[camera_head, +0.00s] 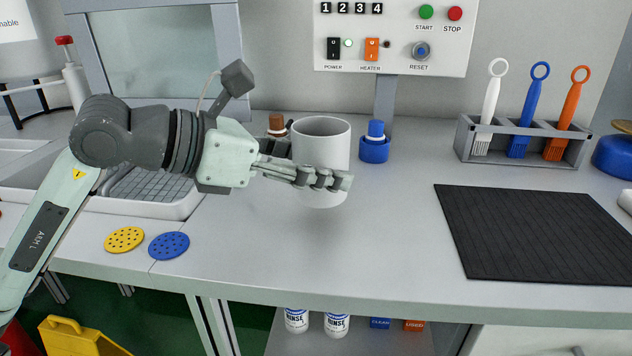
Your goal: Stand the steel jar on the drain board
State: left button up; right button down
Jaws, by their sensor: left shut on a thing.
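A pale grey, open-topped cylinder (321,140), which I take to be the steel jar, is upright near the middle of the head view. My left gripper (332,172) comes from the left and is shut on it. One finger lies across the jar's front; the other is mostly hidden behind it. A soft shadow under the jar suggests it is held a little above the counter. The drain board seems to be the grey ribbed panel in a white-rimmed tray (178,209) at left, partly behind my arm. My right gripper is not in view.
Brown-capped (277,123) and blue-capped (375,142) items stand close behind the jar. Yellow (124,239) and blue (169,245) perforated discs lie near the tray's front. A brush rack (522,148) and black mat (540,234) are at right. The middle front counter is clear.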

aim_at(298, 184)
pick_arm(q)
notch_tip(298, 184, down, 3)
jog(key=shift+r, duration=0.2)
jog(key=shift+f, duration=0.15)
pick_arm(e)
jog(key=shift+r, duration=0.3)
pick_arm(q)
jog(key=shift+f, duration=0.1)
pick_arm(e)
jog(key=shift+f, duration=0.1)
pick_arm(q)
jog(key=o, duration=0.8)
jog(key=shift+c, duration=0.2)
jog(key=o, duration=0.5)
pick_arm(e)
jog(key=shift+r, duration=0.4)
